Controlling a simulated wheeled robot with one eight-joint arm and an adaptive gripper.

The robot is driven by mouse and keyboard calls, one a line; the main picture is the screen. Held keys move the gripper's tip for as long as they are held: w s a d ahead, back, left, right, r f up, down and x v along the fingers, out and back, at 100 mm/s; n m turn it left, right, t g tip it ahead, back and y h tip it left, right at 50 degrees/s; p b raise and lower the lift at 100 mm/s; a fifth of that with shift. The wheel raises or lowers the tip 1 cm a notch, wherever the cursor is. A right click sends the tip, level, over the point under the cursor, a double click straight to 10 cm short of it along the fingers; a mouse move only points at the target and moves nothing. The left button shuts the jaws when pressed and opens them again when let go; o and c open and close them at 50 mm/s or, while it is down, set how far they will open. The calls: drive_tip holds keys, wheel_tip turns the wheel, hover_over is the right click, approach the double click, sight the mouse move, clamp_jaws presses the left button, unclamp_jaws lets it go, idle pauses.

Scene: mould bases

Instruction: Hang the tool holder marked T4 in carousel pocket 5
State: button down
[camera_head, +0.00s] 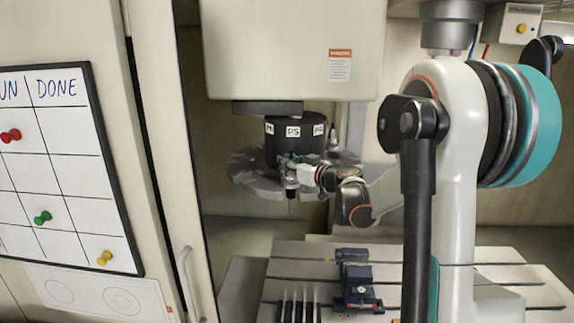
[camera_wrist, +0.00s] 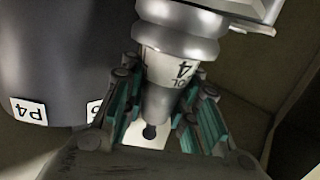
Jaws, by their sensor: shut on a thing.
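The tool holder (camera_wrist: 178,40) is a grey metal piece with a collar and a label reading upside down, its "4" legible. My gripper (camera_wrist: 160,98) is shut on its narrower body, teal-lined fingers on both sides. In the head view the holder (camera_head: 291,186) hangs upright in my gripper (camera_head: 295,166), at the front of the carousel (camera_head: 247,174). The label P5 (camera_head: 293,132) on the dark drum is just above it. Pocket 5 is hidden behind holder and fingers, so I cannot tell whether the holder touches it.
The label P4 (camera_wrist: 29,111) shows on the drum in the wrist view. Another holder (camera_head: 333,140) stands at the carousel's right. The machine head (camera_head: 290,50) is above. Below are a slotted table (camera_head: 310,265) and a blue vise (camera_head: 355,280). A door handle (camera_head: 187,283) is at left.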

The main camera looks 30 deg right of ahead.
drive_tip(key=shift+f, duration=0.2)
idle(0.4)
drive_tip(key=c, duration=1.1)
unclamp_jaws()
drive_tip(key=v, duration=1.2)
drive_tip(key=shift+f, duration=0.1)
